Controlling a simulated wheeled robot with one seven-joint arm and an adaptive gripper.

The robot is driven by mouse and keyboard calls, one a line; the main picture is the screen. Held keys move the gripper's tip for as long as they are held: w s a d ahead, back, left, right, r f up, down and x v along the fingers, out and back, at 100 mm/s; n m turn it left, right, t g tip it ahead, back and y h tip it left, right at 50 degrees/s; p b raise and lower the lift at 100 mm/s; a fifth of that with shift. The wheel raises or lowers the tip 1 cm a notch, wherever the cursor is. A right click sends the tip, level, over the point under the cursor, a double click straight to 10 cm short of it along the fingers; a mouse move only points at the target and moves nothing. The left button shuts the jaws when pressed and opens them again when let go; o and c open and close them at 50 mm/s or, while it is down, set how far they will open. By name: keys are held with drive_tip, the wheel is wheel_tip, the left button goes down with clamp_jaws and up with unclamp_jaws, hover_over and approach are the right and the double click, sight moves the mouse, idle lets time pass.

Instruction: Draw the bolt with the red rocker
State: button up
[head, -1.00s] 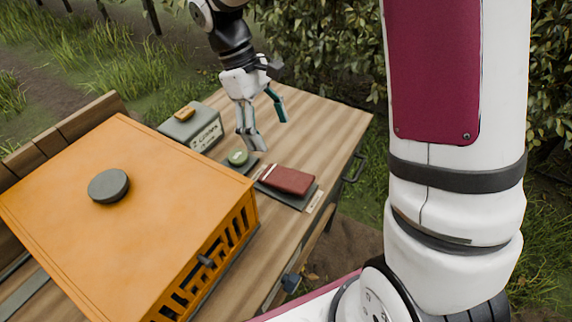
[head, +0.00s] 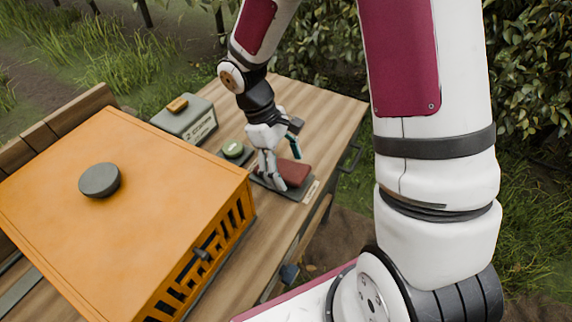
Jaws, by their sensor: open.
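The red rocker (head: 293,173) is a dark red, tilted block on a grey base plate (head: 298,193) on the wooden bench. My gripper (head: 282,172) is open, with its fingers down over the rocker. One finger is at the rocker's left end and the other is above its far side. Whether they touch the rocker cannot be told. The rocker's left end is hidden behind my gripper. No bolt can be made out for certain; a small dark knob (head: 201,254) shows on the slotted front of the orange box.
The big orange box (head: 130,190) with a grey round cap (head: 99,180) fills the bench's left. Bare bench wood (head: 320,105) lies at the far right.

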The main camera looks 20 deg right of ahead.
drive_tip(key=shift+c, duration=0.2)
drive_tip(key=c, duration=1.1)
drive_tip(key=shift+s+d+t+y+p, duration=0.15)
drive_tip(key=shift+s+t+y+p, duration=0.15)
drive_tip(key=shift+t+y+p, duration=0.45)
drive_tip(key=shift+s+d+f+t+y+p, duration=0.15)
drive_tip(key=shift+t+y+p, duration=0.2)
drive_tip(key=shift+t+p, duration=0.2)
drive_tip(key=shift+a+f+t+y+p, duration=0.15)
drive_tip(key=shift+t+y+p, duration=0.2)
drive_tip(key=shift+t, duration=0.25)
drive_tip(key=shift+d+f+t, duration=0.1)
drive_tip(key=shift+t, duration=0.2)
drive_tip(key=o, duration=1.1)
drive_tip(key=shift+o, duration=0.2)
